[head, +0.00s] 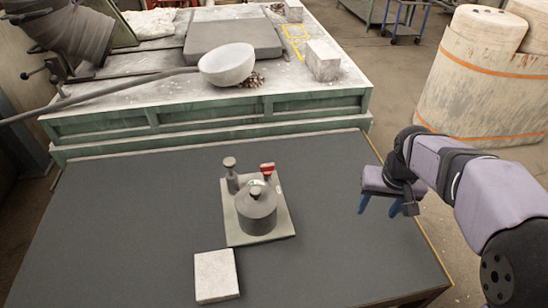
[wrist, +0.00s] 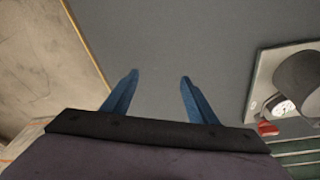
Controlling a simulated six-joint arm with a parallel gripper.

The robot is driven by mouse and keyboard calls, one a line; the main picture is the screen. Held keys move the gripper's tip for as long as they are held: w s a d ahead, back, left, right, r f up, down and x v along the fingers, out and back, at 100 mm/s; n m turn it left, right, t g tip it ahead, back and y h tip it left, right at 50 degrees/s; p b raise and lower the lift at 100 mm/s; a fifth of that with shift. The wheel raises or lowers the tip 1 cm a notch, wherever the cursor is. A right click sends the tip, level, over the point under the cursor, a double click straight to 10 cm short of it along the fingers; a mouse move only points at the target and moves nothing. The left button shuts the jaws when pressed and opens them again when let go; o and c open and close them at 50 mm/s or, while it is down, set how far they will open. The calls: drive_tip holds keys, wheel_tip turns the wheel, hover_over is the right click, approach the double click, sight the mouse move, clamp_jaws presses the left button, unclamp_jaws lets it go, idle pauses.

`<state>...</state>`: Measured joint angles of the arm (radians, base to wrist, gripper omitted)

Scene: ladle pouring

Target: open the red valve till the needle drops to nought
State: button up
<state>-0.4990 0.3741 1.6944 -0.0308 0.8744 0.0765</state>
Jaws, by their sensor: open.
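The red valve (head: 268,169) is a small red handle at the back right of a grey device standing on a pale square plate (head: 276,227). Beside it a gauge (head: 257,184) shows partly behind the grey pot-shaped body (head: 257,212). In the wrist view the red valve (wrist: 268,128) and the white gauge dial (wrist: 283,108) are at the right edge. The needle's reading is too small to tell. My gripper (head: 378,208) is open and empty, over the table's right side, apart from the device. Its blue fingers (wrist: 157,90) show spread in the wrist view.
A grey post with a knob (head: 230,175) stands left of the valve on the same plate. A pale block (head: 216,276) lies in front. The dark table (head: 130,230) is otherwise clear. Behind is a green bench (head: 200,115) with a ladle (head: 228,64).

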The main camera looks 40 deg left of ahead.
drive_tip(key=a+r+n+y+p, duration=0.1)
drive_tip(key=a+r+n+p, duration=0.15)
drive_tip(key=a, duration=1.45)
drive_tip(key=n+t+y, duration=0.1)
drive_tip(key=n, duration=0.1)
approach(267, 165)
drive_tip(key=shift+p+x, duration=1.8)
drive_tip(key=shift+x, duration=2.3)
drive_tip(key=shift+d, duration=0.1)
drive_tip(key=c, duration=1.1)
drive_tip(key=shift+o, duration=0.2)
